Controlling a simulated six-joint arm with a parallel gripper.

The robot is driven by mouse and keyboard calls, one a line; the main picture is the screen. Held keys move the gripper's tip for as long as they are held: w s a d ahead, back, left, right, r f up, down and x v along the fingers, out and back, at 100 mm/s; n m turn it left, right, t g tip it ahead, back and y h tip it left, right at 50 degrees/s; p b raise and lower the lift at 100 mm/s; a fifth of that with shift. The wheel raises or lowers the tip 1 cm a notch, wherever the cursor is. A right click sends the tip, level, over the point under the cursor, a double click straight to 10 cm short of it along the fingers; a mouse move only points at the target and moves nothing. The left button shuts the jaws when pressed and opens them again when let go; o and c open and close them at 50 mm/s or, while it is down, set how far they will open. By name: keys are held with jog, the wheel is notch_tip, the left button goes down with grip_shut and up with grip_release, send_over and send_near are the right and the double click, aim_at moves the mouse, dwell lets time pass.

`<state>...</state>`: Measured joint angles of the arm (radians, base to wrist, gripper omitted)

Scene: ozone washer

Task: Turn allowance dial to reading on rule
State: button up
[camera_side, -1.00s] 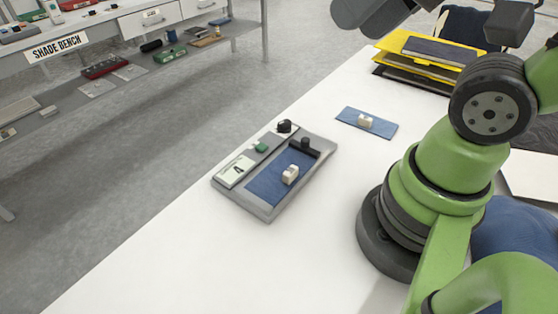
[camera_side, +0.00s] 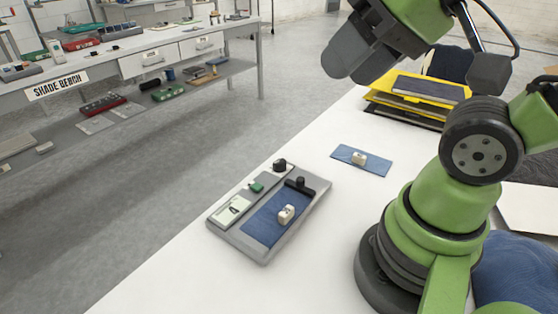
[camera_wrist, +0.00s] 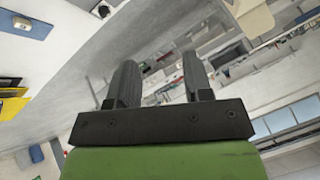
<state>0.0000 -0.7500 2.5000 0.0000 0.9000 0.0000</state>
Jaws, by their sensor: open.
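A grey tray (camera_side: 250,250) lies on the white table, with a blue mat (camera_side: 262,226) set in it. A black round knob (camera_side: 279,165) stands at its far edge. A smaller black knob sits on a dark bar (camera_side: 301,184) at the far end of the mat. I cannot tell which is the allowance dial. A pale card (camera_side: 232,209) with a dark mark lies at the left; no rule is readable. My gripper (camera_side: 338,62) is above and beyond the tray, clear of it. In the wrist view its two fingers (camera_wrist: 160,62) are apart and empty.
A small cream block (camera_side: 287,214) sits on the tray's mat and another (camera_side: 358,158) on a separate blue mat (camera_side: 378,165). Yellow folders (camera_side: 415,100) are stacked at the back right. A cluttered shade bench (camera_side: 130,58) stands across the floor. The table's front-left area is clear.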

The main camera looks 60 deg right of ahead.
jog(key=shift+w, duration=0.1)
jog(key=shift+c, duration=0.3)
jog(key=n+g+h, duration=0.2)
jog(key=n+g, duration=0.5)
jog(key=n, duration=1.1)
send_over(277, 162)
notch_tip(277, 162, down, 18)
jog(key=shift+d+f, duration=0.1)
jog(key=shift+f, duration=0.4)
notch_tip(277, 162, down, 9)
jog(key=shift+f, duration=0.1)
grip_shut()
